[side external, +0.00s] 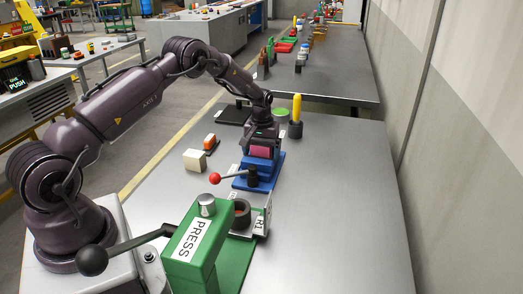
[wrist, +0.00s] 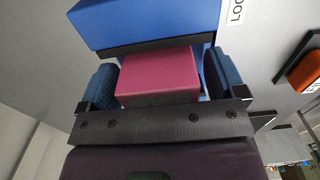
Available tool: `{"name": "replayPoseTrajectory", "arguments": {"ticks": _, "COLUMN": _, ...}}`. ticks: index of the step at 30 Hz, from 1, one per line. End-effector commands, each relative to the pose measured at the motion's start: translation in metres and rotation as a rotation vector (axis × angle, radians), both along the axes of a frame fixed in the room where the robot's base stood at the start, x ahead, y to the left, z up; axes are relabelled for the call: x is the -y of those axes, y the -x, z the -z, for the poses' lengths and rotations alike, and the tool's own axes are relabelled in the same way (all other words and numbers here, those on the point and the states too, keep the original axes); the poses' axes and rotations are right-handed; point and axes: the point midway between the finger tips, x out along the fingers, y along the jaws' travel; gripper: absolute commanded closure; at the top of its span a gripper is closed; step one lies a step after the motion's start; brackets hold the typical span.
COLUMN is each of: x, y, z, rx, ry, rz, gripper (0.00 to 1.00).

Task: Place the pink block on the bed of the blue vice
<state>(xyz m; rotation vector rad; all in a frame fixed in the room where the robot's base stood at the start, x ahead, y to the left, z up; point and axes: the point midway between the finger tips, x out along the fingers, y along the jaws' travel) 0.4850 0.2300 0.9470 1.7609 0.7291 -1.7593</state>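The pink block (wrist: 158,82) lies between the two finger pads of my gripper (wrist: 162,85) in the wrist view. The left pad is very close to the block, and a narrow gap shows at the right pad, so the fingers look slightly open around it. In the side view the pink block (side external: 261,152) is below my gripper (side external: 262,140), over the blue vice (side external: 254,184). A blue part of the vice (wrist: 150,20) is just beyond the block in the wrist view. The block's underside is hidden, so its contact with the bed cannot be told.
The vice's red-knobbed handle (side external: 215,178) points left. A green press (side external: 195,245) stands in front. A cream block (side external: 195,160) and an orange-topped item (side external: 209,142) lie left. A yellow cylinder (side external: 297,108) and a green round item (side external: 282,112) stand behind. The table's right side is clear.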

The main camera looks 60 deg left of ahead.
Motion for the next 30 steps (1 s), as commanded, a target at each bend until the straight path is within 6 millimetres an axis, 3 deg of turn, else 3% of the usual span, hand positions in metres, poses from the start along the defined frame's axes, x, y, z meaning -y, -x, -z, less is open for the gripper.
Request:
{"name": "replayPoseTrajectory", "arguments": {"ticks": 6, "x": 0.000, "y": 0.000, "z": -0.001, "rx": 0.000, "ry": 0.000, "rz": 0.000, "gripper": 0.11}}
{"name": "replayPoseTrajectory", "arguments": {"ticks": 10, "x": 0.000, "y": -0.001, "z": -0.013, "rx": 0.002, "ry": -0.001, "rz": 0.000, "gripper": 0.11}}
{"name": "replayPoseTrajectory", "arguments": {"ticks": 21, "x": 0.000, "y": -0.001, "z": -0.089, "rx": 0.003, "ry": -0.001, "rz": -0.001, "gripper": 0.11}}
{"name": "replayPoseTrajectory", "arguments": {"ticks": 30, "x": 0.002, "y": 0.000, "z": -0.125, "rx": 0.004, "ry": -0.001, "rz": 0.004, "gripper": 0.11}}
